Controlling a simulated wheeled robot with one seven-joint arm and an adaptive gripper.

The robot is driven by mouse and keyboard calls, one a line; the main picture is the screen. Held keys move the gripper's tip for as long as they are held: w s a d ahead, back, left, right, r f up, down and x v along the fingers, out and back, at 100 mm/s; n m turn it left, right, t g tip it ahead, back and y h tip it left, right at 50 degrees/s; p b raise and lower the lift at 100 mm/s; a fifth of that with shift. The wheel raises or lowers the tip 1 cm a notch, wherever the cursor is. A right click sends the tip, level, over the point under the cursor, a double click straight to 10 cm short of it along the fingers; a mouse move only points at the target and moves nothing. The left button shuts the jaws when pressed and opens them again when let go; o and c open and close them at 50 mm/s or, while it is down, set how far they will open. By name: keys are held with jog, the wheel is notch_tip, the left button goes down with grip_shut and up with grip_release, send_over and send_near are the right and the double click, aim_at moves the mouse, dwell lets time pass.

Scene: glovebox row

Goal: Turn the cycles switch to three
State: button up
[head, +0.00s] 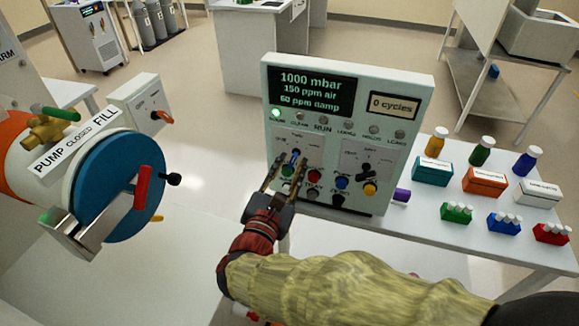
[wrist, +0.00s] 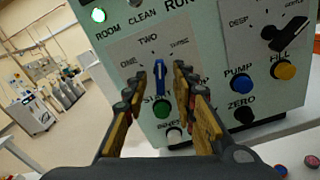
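The cycles switch is a small blue knob (wrist: 159,77) on the pale control panel (head: 416,95), with labels ONE, TWO and THREE around it. Its handle stands nearly upright, roughly toward TWO. It also shows small in the head view (head: 295,155). My gripper (wrist: 156,88) is open, one finger on each side of the knob, with a gap to both sides visible in the wrist view. In the head view my gripper (head: 290,163) reaches up to the panel's lower left part. I cannot tell how deep the fingertips sit against the panel.
Below the switch are a green button (wrist: 160,108) and others. To the right sit a black lever switch (wrist: 285,34), PUMP button (wrist: 238,83) and yellow FILL button (wrist: 284,70). The display (head: 394,105) reads 0 cycles. A blue round port door (head: 118,180) stands left; boxes and bottles stand right.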

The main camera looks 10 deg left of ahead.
jog(key=s+a, duration=0.1)
jog(key=s, duration=1.1)
dwell(0.5)
